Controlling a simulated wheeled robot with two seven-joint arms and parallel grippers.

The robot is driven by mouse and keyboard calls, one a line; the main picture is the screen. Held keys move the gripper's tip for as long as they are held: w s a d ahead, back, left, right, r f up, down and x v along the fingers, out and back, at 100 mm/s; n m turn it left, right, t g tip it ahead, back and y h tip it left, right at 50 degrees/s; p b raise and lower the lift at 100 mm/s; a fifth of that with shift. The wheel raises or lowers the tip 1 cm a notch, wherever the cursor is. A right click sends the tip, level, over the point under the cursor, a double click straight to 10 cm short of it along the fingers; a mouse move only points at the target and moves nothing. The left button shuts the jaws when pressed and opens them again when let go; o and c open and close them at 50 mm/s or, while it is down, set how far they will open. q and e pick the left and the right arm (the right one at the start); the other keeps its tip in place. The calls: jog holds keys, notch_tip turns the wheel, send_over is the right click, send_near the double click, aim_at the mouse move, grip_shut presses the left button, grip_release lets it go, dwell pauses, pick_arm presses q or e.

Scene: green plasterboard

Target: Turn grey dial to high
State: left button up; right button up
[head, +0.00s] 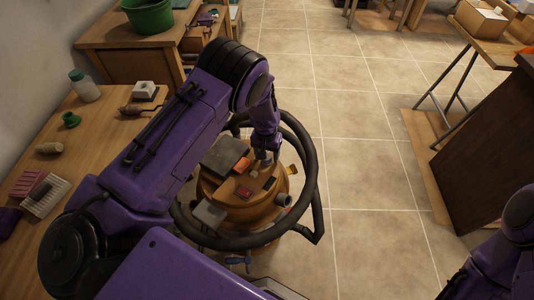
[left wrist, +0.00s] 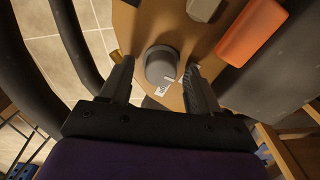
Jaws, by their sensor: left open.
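The grey dial (left wrist: 160,62) is a round knob on the wooden top of a drum-shaped unit (head: 238,212). A small white label with dark marks (left wrist: 163,88) lies beside it; I cannot read the setting. My left gripper (left wrist: 158,72) is open, with one finger on each side of the dial. I cannot tell whether either finger touches it. In the head view my left gripper (head: 266,152) points down at the far side of the unit's top, and the dial is not clear there. My right gripper is out of view; only part of the right arm shows at lower right.
An orange block (left wrist: 252,32) and a pale grey piece (left wrist: 203,8) sit close to the dial. A thick black hose (head: 315,180) loops around the unit. A wooden bench (head: 110,115) with small items stands at left.

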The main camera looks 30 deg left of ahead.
pick_arm(q)
jog(key=c, duration=1)
jog(key=shift+c, duration=0.2)
jog(key=shift+m, duration=0.5)
jog(key=m, duration=0.4)
jog(key=shift+m, duration=0.4)
jog(key=m, duration=0.6)
jog(key=o, duration=1)
jog(key=shift+d, duration=0.1)
jog(key=shift+o, duration=0.2)
